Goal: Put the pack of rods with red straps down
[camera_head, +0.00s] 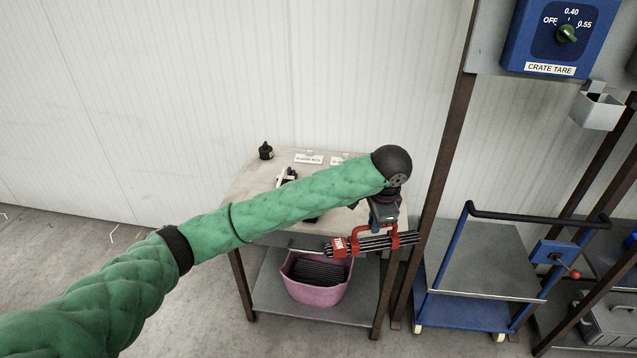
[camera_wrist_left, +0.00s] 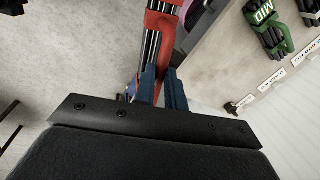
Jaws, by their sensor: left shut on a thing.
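The pack of rods with red straps (camera_head: 375,244) hangs level from my left gripper (camera_head: 383,214), by the right front edge of the table. In the left wrist view the pack (camera_wrist_left: 163,28) runs up and away between the blue fingers (camera_wrist_left: 160,92) of the left gripper, which is shut on it. Floor shows to the left of the pack there and the tabletop to the right. The table (camera_head: 262,178) has a pale top, partly hidden by my green left arm. My right gripper is not in view.
A pack with green straps (camera_wrist_left: 268,28) lies on the tabletop, near white label cards (camera_head: 308,159). A black object (camera_head: 265,151) stands at the back left corner. A pink tub (camera_head: 317,293) with dark rods sits on the lower shelf. A blue cart (camera_head: 480,275) stands right.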

